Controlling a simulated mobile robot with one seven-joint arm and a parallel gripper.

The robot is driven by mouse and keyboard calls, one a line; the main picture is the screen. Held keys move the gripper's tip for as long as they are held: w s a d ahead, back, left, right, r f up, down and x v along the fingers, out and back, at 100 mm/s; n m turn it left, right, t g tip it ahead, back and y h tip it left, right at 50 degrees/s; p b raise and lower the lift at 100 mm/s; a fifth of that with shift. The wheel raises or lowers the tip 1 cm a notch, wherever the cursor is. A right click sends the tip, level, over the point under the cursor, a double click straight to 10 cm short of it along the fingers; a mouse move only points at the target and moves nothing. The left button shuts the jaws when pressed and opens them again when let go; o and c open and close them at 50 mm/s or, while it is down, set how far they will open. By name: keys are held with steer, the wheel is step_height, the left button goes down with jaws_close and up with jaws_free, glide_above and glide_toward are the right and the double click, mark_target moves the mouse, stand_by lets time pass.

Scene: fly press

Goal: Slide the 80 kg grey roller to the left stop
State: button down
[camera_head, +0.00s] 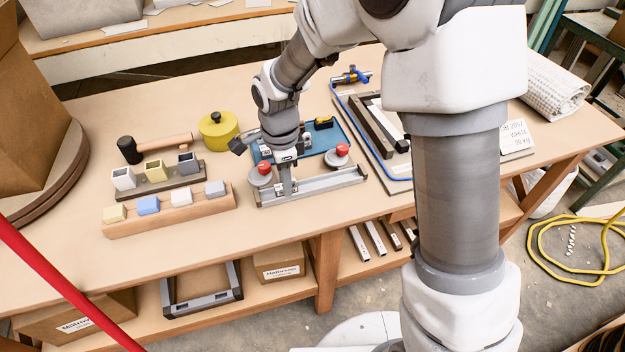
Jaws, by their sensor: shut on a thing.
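A low grey metal rail fixture (325,183) lies near the table's front edge. Two round grey pieces with red tops stand at it, the left one (260,174) and the right one (342,154). My gripper (287,187) points down at the rail, just right of the left piece. It is shut on a small grey part at the rail, mostly hidden by the fingers. I cannot tell for sure which part is the grey roller, or how far the held part is from the left stop.
A wooden rack of coloured blocks (170,213) and a holder with square cups (157,182) stand left. A black mallet (131,150) and yellow round tin (218,131) lie behind. A blue tray (335,137) sits behind the rail; a framed board (381,130) stands right.

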mark_target(273, 197)
steer(key=shift+s+a, duration=0.2)
steer(key=shift+a, duration=0.4)
steer(key=shift+a, duration=0.1)
steer(key=shift+s+a, duration=0.25)
steer(key=shift+a, duration=0.65)
steer(key=c, duration=0.6)
jaws_free()
steer(key=shift+c, duration=0.2)
steer(key=shift+c, duration=1.2)
steer(key=shift+r, duration=0.1)
